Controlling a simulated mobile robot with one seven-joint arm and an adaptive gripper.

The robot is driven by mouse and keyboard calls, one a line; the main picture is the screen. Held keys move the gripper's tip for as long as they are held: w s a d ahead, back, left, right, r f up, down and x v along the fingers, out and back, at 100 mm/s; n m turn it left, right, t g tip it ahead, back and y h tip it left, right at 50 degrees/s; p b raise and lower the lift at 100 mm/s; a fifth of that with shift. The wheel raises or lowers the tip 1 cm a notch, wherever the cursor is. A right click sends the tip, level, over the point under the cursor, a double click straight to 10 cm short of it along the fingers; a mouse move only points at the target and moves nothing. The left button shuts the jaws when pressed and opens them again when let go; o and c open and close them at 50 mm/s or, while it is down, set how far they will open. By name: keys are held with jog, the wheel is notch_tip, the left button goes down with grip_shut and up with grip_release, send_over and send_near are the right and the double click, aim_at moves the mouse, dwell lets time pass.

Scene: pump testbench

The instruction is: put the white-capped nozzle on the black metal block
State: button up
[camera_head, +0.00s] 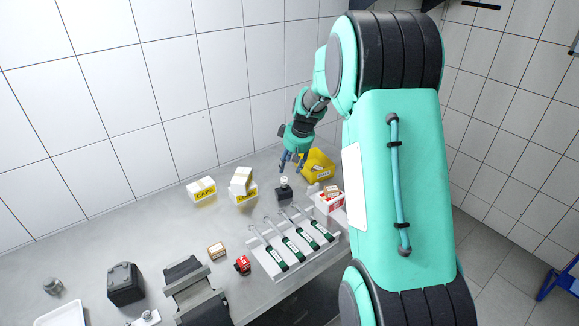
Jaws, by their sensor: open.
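A small white-capped piece (284,181), which looks like the nozzle, stands upright at the small black block (285,194) in the middle of the bench. It appears to rest on top of the block, but its exact seating is too small to tell. My gripper (291,165) is open, with its fingers pointing down, just above and slightly right of the white cap. The fingers look apart from the nozzle, and nothing shows between them.
A yellow bin (318,165) stands close right of my gripper. White boxes with yellow labels (202,189) lie to the left. A white rack with several green-handled tools (290,240) is in front. A larger black case (125,284) stands front left. The back left bench is clear.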

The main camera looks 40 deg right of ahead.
dwell(0.5)
jog(key=s+a+r, duration=0.7)
jog(key=a+r, duration=0.2)
jog(key=a, duration=0.2)
jog(key=s+a+r, duration=0.8)
jog(key=a, duration=0.3)
jog(key=s+a, duration=0.6)
jog(key=s, duration=0.5)
jog(key=s+a+r+t, duration=0.1)
jog(key=s+a, duration=0.5)
jog(key=s, duration=0.6)
jog(key=shift+s+r+t, duration=0.15)
jog(key=shift+r+t, duration=0.15)
